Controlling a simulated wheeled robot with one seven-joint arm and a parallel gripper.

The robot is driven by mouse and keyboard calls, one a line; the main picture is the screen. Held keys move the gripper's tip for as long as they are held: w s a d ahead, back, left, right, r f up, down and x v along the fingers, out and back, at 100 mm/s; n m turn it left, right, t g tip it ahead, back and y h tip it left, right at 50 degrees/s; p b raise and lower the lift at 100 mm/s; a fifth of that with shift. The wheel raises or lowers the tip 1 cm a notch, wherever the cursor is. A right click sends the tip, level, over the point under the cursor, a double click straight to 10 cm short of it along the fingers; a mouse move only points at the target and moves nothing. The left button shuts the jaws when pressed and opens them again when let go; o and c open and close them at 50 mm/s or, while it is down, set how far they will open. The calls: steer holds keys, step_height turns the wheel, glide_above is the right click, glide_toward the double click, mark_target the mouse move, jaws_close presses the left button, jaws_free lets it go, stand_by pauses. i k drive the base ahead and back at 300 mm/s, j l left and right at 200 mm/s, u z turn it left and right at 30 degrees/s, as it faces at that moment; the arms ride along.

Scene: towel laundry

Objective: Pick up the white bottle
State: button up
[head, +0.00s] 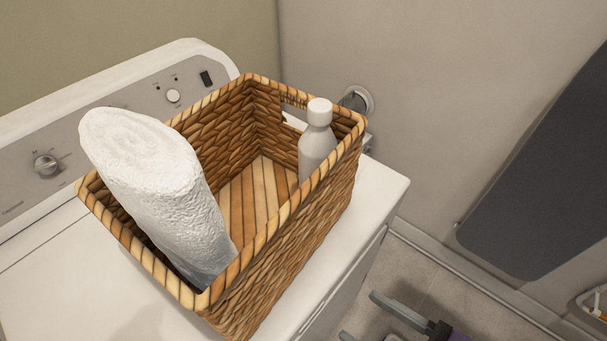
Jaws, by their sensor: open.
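The white bottle (316,146) stands upright inside the wicker basket (300,225), in its right corner at the back. Its cap and upper body show above the rim; the front rim hides its base. My gripper (360,316) shows at the bottom edge, partly cut off, in front of and below the washer's right side. Its grey fingers are apart and empty, well away from the bottle.
A rolled white towel (155,190) leans in the left part of the basket and sticks out above the rim. The basket sits on a white washing machine (380,200) with a control panel behind. A dark board (540,180) is against the right wall. Basket walls surround the bottle.

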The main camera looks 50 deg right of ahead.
mark_target(317, 142)
steer(key=z, duration=0.4)
steer(key=j+z, duration=0.15)
steer(key=z, duration=0.7)
steer(key=k+z, duration=0.1)
steer(key=z, duration=0.35)
steer(key=j+z, duration=0.1)
steer(key=z, duration=0.3)
steer(key=k+j, duration=0.25)
steer(key=k, duration=0.15)
steer(key=k+j, duration=0.2)
steer(key=k, duration=0.2)
steer(key=k+j+z, duration=0.1)
steer(key=k+j, duration=0.15)
steer(key=k, duration=0.15)
